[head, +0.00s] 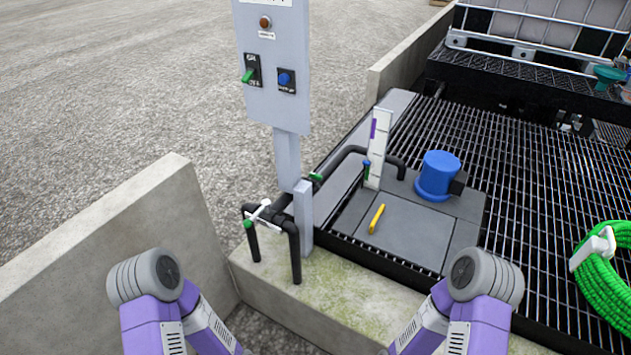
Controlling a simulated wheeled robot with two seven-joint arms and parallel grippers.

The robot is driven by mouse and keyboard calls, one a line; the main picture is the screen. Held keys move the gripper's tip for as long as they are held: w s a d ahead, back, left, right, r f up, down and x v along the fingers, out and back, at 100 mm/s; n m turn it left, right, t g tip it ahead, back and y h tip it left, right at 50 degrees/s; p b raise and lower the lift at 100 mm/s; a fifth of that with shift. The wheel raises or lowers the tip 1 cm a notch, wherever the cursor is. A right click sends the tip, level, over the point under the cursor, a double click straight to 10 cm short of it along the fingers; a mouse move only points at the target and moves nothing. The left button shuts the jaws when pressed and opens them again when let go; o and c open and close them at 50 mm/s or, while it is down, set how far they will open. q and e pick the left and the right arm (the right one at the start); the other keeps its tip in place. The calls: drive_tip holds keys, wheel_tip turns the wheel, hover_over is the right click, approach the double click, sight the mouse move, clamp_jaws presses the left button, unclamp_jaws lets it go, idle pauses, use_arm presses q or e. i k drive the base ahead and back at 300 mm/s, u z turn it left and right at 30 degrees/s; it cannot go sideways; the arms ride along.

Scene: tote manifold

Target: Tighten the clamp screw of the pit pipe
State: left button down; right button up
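A black pipe (338,163) runs from the grey plates over the concrete curb, and its near end bends down beside the control post. A white lever-like part with green ends (261,212) sits on the pipe near that bend. A small green part (316,177) is on the pipe behind the post. I cannot tell which of these is the clamp screw. Parts of both my arms show at the bottom; neither gripper is in view.
A grey control panel (272,95) on a post stands left of the pit. A blue motor-like unit (437,175) and yellow handle (377,218) are on the grey plates. A green hose coil (607,280) lies right on the grating (530,200). Concrete walls (120,240) stand left.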

sight(314, 177)
drive_tip(key=i, duration=0.65)
drive_tip(key=k, duration=0.5)
drive_tip(key=u, duration=2.05)
drive_tip(key=k, duration=1.1)
drive_tip(key=z, duration=1.65)
drive_tip(key=i, duration=0.55)
drive_tip(key=u, duration=0.1)
